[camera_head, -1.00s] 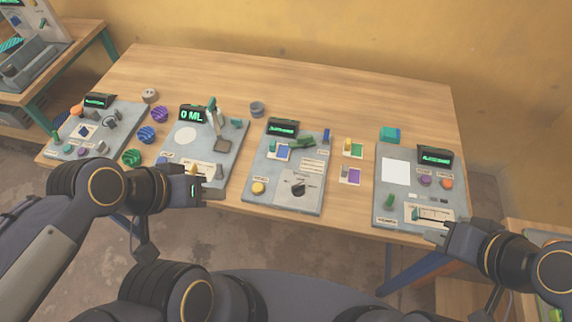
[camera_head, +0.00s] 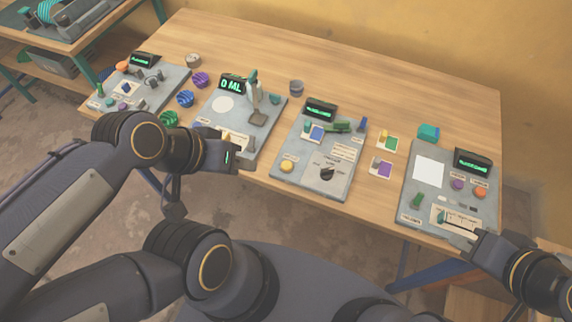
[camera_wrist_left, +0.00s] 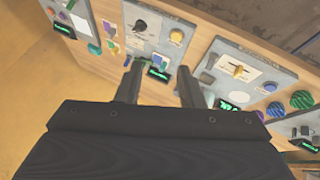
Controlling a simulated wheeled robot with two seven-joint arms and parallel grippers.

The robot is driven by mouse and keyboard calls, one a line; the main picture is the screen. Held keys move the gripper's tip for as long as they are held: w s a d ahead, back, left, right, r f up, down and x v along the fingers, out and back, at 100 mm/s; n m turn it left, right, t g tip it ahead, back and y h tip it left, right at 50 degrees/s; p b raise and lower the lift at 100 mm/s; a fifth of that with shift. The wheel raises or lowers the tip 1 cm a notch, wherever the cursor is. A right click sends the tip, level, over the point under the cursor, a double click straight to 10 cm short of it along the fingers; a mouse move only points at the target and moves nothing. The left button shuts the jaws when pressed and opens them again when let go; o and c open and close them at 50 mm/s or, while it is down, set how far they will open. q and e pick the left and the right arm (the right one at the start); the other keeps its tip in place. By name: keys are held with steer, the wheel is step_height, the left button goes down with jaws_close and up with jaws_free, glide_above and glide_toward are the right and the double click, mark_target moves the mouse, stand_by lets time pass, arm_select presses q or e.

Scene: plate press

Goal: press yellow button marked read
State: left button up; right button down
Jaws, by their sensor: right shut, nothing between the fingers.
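The yellow button (camera_head: 287,166) sits at the lower left of the middle grey panel (camera_head: 315,189), beside a black knob (camera_head: 327,173). The button also shows in the left wrist view (camera_wrist_left: 177,36). Its marking is too small to read. My left gripper (camera_head: 238,158) is left of the button, over the near edge of the neighbouring panel, apart from the button. In the left wrist view its two fingers (camera_wrist_left: 158,70) stand apart with nothing held between them. My right gripper (camera_head: 462,236) is shut at the near edge of the far right panel, by its slider scale.
The middle panel also carries a display (camera_head: 320,107) and a green part (camera_head: 338,127). A panel reading 0 ML (camera_head: 232,85) is to its left. Several blue, purple and green knobs lie left.

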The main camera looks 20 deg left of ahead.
arm_select(q)
jaws_close()
stand_by(1.5)
